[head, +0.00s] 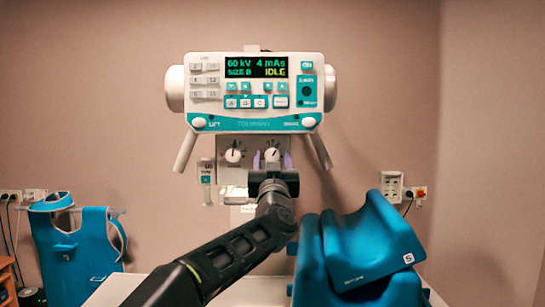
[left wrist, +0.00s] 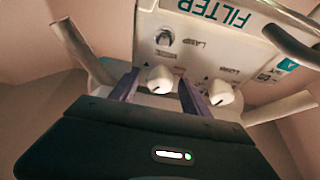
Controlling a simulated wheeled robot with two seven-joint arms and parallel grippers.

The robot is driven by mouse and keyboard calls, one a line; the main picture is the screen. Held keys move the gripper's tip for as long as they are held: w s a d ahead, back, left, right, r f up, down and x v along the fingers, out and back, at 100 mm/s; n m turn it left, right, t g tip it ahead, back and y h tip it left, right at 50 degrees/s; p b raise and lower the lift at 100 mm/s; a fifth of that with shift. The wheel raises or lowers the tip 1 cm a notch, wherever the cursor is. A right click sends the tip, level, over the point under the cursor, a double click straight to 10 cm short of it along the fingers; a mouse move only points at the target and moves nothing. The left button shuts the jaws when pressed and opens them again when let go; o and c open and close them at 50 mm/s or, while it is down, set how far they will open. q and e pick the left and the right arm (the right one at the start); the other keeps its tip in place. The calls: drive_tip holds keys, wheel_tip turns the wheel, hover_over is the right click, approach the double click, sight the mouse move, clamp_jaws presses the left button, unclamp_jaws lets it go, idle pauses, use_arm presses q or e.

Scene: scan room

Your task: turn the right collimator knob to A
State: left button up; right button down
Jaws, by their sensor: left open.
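The right collimator knob (head: 272,154) is a white dial on the panel below the control console. My left gripper (head: 272,160) reaches up to it, open, with one purple finger on each side of the knob. In the left wrist view, which is upside down, the same white knob (left wrist: 160,79) shows between the two spread fingers of my left gripper (left wrist: 157,92). I cannot tell whether the fingers touch it. The left knob (head: 233,155) is outside the fingers; it also shows in the wrist view (left wrist: 221,93). The letters around the right knob are too small to read. My right gripper is out of view.
The console (head: 254,93) hangs above the knobs, its screen reading IDLE. Grey handles (head: 186,152) slant down on both sides. A blue cushion (head: 370,245) lies at the front right of the white table (head: 120,290). A blue apron (head: 75,240) hangs at the left.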

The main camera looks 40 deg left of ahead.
use_arm(q)
clamp_jaws()
idle(0.6)
